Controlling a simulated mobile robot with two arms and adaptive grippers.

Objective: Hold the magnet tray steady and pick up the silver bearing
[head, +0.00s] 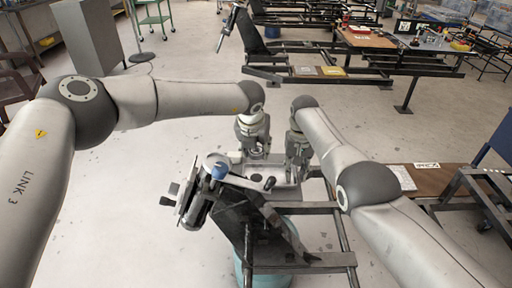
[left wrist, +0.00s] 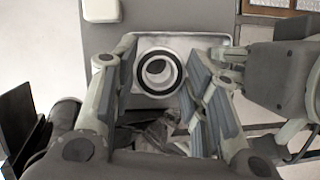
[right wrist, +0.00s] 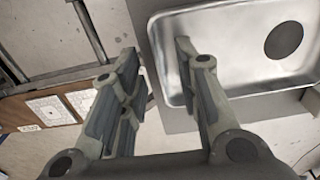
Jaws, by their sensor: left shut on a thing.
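The silver bearing (left wrist: 155,70), a ring with a dark border around it, shows in the left wrist view in the grey metal magnet tray (left wrist: 212,42). My left gripper (left wrist: 163,52) is shut on the bearing, one finger at each side of it. Whether the bearing is clear of the tray floor I cannot tell. In the right wrist view the tray (right wrist: 225,75) has a bare dark disc on its floor. My right gripper (right wrist: 155,52) is open, with the tray's near side wall between its fingers. In the head view both my left gripper (head: 256,152) and right gripper (head: 296,162) are over the tray.
A dark metal frame (head: 300,262) with a spring-damper unit (head: 205,195) stands close in front of the tray. A brown board with papers (head: 425,178) lies at the right. Other frames and benches (head: 365,40) stand further back. The floor at the left is clear.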

